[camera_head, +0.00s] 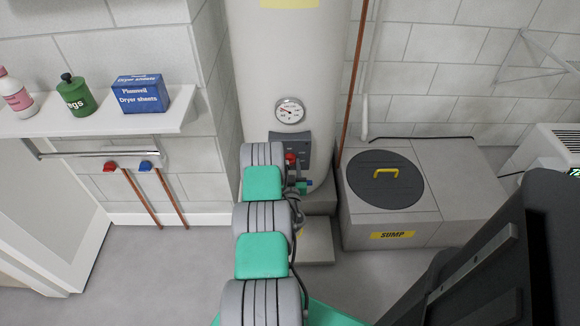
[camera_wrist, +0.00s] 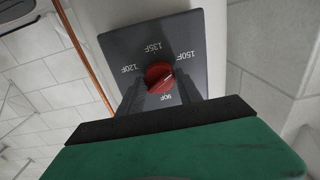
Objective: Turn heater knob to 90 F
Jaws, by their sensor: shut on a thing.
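The red heater knob (camera_wrist: 160,76) sits on a dark grey panel (camera_wrist: 123,45) marked 90F, 120F, 135F and 150F. In the wrist view the 90F label is nearest my gripper. A thin pale mark on the knob seems to point up and right, toward the 150F side; its exact reading is hard to tell. My gripper (camera_wrist: 161,88) reaches in from below with its dark fingers at the knob, shut on it. In the head view the knob (camera_head: 290,158) shows on the water heater (camera_head: 290,60), and my arm hides part of the panel (camera_head: 300,140).
A round gauge (camera_head: 290,111) is above the panel. A copper pipe (camera_head: 352,80) runs beside the heater. A sump box (camera_head: 445,185) with a yellow-handled lid stands right. A shelf (camera_head: 120,122) with bottles and a blue box is left. Floor at lower left is clear.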

